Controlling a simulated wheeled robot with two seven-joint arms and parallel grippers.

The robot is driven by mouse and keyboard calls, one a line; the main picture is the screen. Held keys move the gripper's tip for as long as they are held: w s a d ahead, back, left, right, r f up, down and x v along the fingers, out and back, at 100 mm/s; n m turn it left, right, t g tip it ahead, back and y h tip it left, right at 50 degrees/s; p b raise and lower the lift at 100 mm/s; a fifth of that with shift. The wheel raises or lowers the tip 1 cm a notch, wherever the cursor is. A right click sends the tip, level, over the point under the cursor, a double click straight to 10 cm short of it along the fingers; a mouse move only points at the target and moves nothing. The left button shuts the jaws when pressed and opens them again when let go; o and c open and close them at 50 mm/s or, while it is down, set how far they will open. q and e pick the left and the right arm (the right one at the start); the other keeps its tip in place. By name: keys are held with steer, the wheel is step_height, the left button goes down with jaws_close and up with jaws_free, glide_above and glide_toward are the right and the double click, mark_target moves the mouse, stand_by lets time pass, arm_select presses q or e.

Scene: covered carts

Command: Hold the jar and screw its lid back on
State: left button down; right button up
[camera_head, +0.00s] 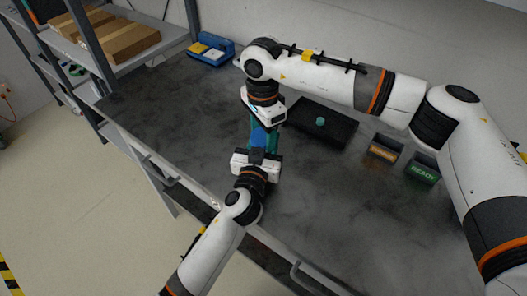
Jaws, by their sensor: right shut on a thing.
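A blue piece (259,138), which looks like the jar, is between my two grippers above the workbench, mostly covered by them. My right gripper (262,122) reaches it from the far side and is shut on it. My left gripper (265,143) comes up from the near side and meets the same piece. Teal parts show beside the blue, and I cannot tell whether they are fingers. Whether the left jaws grip is hidden. A small teal round piece (320,121), possibly the lid, sits on a black tray (341,132) to the right.
The dark workbench (345,210) is clear at the front right. Two small label holders, one orange (383,150) and one green marked READY (422,170), stand at the right. A blue bin (212,49) stands at the back left. A shelf with cardboard boxes (128,41) is at the left.

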steer(key=m, duration=0.3)
steer(key=shift+w, duration=0.1)
steer(key=o, duration=1.1)
steer(key=shift+s, duration=0.25)
steer(key=shift+r, duration=0.1)
